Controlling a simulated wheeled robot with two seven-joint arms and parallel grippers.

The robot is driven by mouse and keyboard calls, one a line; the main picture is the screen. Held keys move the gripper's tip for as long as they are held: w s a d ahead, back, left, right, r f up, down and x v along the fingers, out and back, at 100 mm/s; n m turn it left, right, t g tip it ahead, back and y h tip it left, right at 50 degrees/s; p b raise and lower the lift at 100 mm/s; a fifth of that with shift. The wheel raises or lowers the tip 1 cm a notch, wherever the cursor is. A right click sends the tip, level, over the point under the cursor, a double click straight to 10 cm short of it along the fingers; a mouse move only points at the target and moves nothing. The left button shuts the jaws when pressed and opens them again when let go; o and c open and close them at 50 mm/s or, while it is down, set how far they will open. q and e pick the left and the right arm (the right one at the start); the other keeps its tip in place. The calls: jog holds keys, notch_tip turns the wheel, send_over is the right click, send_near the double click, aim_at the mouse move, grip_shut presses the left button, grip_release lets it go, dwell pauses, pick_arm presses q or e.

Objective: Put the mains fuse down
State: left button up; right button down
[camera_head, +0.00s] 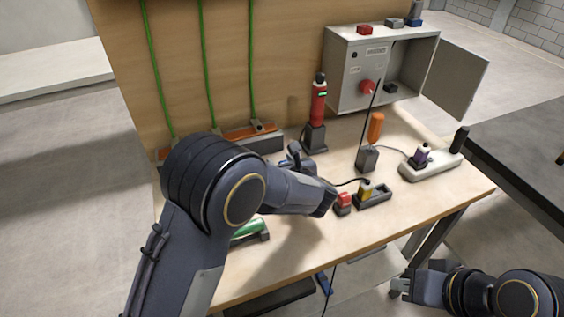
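I cannot clearly make out which object is the mains fuse, or whether it is in my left gripper. My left arm reaches over the left half of the bench. Dark parts of my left gripper (297,157) show just beyond the forearm, and its fingertips are not clear. My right gripper (399,286) is low at the right, in front of the bench and away from its objects. It is small in the picture, and its opening is not clear. A grey switch box (346,83) with a red knob and its door open stands at the back right.
A red device (318,103) stands upright in a dark holder. An orange-handled tool (375,127), a red block (343,200), a yellow piece (365,188) and a white holder (430,168) are on the right half. A green cylinder (248,228) lies partly behind my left arm.

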pick_arm(q)
jog(key=shift+r, duration=0.15)
jog(key=b+v, duration=0.1)
jog(key=v, duration=1.1)
jog(key=w+a+r+m+h, duration=0.1)
jog(key=a+r+m+h, duration=0.9)
jog(key=m, duration=0.6)
jog(key=s+a+f+m+g, duration=0.2)
jog(key=s+a+f+m, duration=0.1)
jog(key=s+m, duration=0.4)
jog(key=s+a+f+m+g, duration=0.3)
jog(key=s+a+m, duration=0.3)
jog(key=s, duration=0.5)
jog(key=s+a+f+m+g+y, duration=0.1)
jog(key=s+a+f+m+g, duration=0.1)
jog(key=s+a+m, duration=0.3)
jog(key=shift+s+a+f+m, duration=0.1)
jog(key=shift+s+f+m, duration=0.15)
jog(key=shift+s+m, duration=0.5)
jog(key=shift+s+f+m, duration=0.3)
jog(key=shift+s+m, duration=0.3)
jog(key=shift+m, duration=0.3)
jog(key=shift+s+a+f+m, duration=0.1)
jog(key=shift+s+f+m, duration=0.15)
jog(key=shift+s+m, duration=0.5)
jog(key=shift+w, duration=0.15)
